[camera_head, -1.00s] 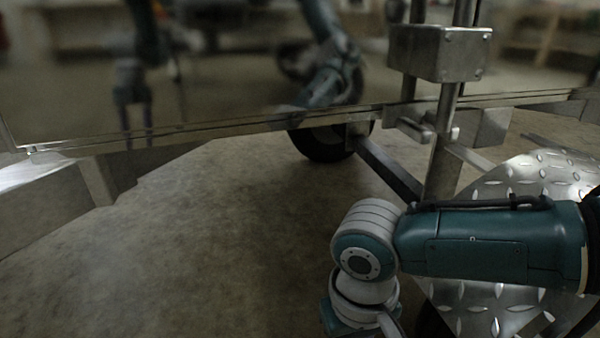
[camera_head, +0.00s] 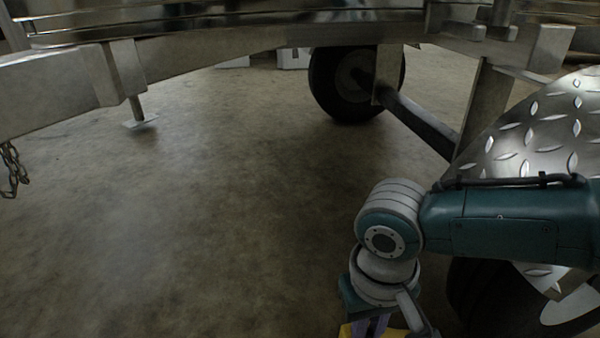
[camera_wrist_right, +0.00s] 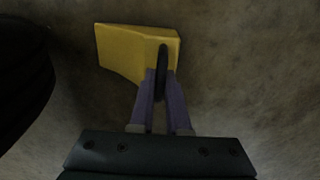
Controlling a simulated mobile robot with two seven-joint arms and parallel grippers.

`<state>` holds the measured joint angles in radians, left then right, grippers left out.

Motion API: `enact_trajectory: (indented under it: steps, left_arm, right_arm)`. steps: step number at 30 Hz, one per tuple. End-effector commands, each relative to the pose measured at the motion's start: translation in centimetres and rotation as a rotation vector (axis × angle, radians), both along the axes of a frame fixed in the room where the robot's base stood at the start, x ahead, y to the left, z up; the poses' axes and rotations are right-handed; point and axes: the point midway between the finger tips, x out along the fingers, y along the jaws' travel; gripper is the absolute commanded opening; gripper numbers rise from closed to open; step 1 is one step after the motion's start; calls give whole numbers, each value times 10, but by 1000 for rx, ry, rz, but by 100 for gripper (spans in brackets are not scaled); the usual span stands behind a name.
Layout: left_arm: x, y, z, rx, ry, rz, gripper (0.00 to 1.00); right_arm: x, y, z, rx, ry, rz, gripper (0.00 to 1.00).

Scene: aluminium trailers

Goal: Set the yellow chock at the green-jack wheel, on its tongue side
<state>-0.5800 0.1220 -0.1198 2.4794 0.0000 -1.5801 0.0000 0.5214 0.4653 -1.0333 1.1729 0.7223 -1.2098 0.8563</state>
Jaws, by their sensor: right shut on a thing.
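The yellow chock (camera_wrist_right: 125,48) is in the right wrist view, with a dark handle on its near end. My right gripper (camera_wrist_right: 160,80) is shut on that handle. In the head view only a sliver of the chock (camera_head: 346,331) shows at the bottom edge, under my right gripper (camera_head: 377,327). The near trailer wheel (camera_head: 480,298) is right of it, partly behind my right arm and under the fender. Its tyre (camera_wrist_right: 18,85) also shows in the wrist view, apart from the chock. I cannot tell whether the chock touches the floor. No green jack shows. My left gripper is out of view.
The tread-plate fender (camera_head: 535,140) is at the right, close to my arm. The trailer frame crosses the top, with the tongue beam (camera_head: 45,95), a jack foot (camera_head: 140,122) and a chain (camera_head: 13,170) at left. A far wheel (camera_head: 325,85) is behind. The middle floor is clear.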

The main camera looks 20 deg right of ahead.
Motion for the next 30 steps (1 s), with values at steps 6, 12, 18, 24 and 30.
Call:
enact_trajectory:
  steps: [6,12,18,24,30]
  left_arm:
    - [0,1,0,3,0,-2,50]
    - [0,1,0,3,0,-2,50]
    - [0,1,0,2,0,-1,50]
    - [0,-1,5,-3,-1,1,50]
    - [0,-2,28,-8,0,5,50]
  right_arm:
    - [0,0,-1,0,1,0,18]
    - [0,0,-1,0,1,0,40]
    - [0,0,-1,0,1,0,44]
    - [0,0,5,1,0,0,44]
    - [0,1,30,2,1,0,44]
